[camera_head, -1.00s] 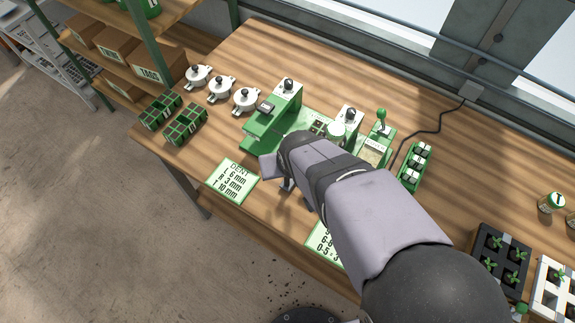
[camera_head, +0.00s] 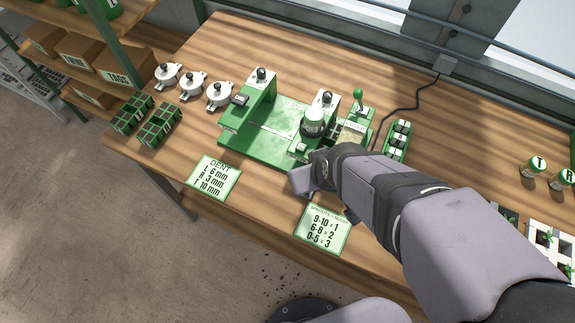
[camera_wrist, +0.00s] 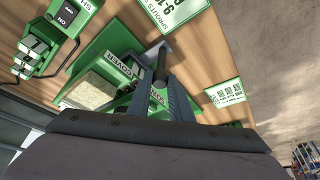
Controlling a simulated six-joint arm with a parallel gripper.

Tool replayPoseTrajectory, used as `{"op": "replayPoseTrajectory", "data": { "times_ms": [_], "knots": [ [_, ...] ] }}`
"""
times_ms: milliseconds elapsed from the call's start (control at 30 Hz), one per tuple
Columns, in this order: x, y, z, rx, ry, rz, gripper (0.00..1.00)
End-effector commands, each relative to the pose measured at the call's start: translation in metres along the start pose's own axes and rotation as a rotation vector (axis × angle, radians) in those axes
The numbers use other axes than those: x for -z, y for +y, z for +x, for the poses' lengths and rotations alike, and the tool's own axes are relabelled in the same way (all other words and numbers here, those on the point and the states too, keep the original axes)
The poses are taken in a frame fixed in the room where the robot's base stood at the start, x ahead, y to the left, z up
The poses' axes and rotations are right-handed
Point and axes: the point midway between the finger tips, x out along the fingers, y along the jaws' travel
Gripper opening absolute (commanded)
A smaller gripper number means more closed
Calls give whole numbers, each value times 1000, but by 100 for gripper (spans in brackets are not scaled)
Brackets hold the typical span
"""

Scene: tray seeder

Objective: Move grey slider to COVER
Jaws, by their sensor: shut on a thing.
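The green tray seeder (camera_head: 262,140) stands on the bench in the head view. In the wrist view, my gripper (camera_wrist: 163,80) is shut on a dark grey upright piece, the grey slider (camera_wrist: 160,60), at the seeder's front right part. A COVER label (camera_wrist: 118,65) lies just left of it on the green body, and a second, partly hidden label (camera_wrist: 157,97) lies beside the fingers. In the head view, my wrist hides the fingers and the slider.
A DENT card (camera_head: 214,178) and a numbers card (camera_head: 322,229) lie at the bench's front edge. White round parts (camera_head: 192,85) and green racks (camera_head: 158,123) stand left.

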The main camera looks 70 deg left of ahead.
Motion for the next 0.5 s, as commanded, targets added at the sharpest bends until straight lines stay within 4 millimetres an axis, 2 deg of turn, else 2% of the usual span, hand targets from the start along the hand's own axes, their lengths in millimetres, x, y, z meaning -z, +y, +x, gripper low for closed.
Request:
{"op": "replayPoseTrajectory", "data": {
  "times_ms": [33,200,500],
  "knots": [
    [-8,9,0,-2,3,6,0],
    [-25,27,-8,-2,2,3,0],
    [-36,39,-14,0,0,0,0]
  ]
}}
